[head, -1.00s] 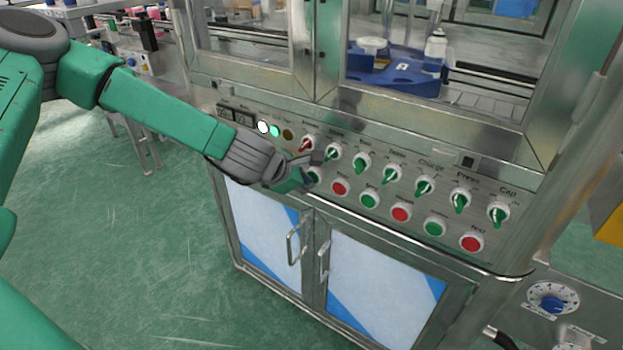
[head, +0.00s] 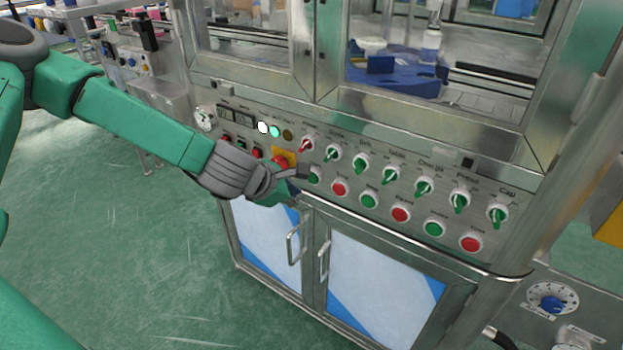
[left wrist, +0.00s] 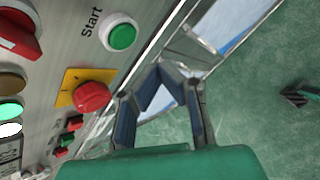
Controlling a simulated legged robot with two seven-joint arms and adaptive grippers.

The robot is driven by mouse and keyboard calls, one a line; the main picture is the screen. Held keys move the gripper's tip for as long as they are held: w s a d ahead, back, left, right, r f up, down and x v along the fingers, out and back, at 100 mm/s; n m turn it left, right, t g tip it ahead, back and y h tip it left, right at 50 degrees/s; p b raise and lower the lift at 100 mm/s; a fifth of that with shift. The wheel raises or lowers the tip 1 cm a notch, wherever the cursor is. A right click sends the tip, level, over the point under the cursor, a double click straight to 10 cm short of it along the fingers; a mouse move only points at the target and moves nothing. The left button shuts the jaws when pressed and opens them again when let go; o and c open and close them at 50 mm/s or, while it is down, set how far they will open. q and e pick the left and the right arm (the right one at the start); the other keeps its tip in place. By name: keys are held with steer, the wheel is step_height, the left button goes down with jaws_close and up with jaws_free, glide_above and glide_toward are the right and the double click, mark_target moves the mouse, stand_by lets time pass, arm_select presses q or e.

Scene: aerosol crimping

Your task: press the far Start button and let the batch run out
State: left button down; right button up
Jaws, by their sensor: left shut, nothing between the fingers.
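The green Start button (head: 314,177) is at the left end of the lower button row in the head view. It also shows in the left wrist view (left wrist: 122,36), with the label "Start" beside it. My left gripper (head: 296,175) is shut and empty, just left of this button in the head view. In the left wrist view my gripper's fingertips (left wrist: 165,70) are beside the panel's lower edge, apart from the button. The button's face is uncovered in the wrist view. My right gripper is not in view.
A red mushroom button on a yellow plate (left wrist: 91,96) is close to my left gripper. Several rotary knobs (head: 391,175) line the panel above more buttons. Behind the glass are a blue turntable (head: 395,75) and a white bottle (head: 431,42). White and green lamps (head: 275,131) are lit.

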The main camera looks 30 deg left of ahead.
arm_select(q)
steer(key=shift+s, duration=1.05)
steer(key=s+d+f+m+g, duration=0.4)
steer(key=s+d+f+m, duration=0.3)
steer(key=s+f+m, duration=0.5)
steer(key=s+a+f+m+g, duration=0.1)
steer(key=s+f+m+g, duration=0.1)
steer(key=s+m, duration=0.5)
steer(key=s+a+f+m+g+y, duration=0.1)
steer(key=s+f+m, duration=0.3)
steer(key=s+m, duration=0.4)
steer(key=shift+s+a+f+g+y, duration=0.35)
steer(key=shift+s+a+g, duration=0.15)
steer(key=shift+a, duration=0.3)
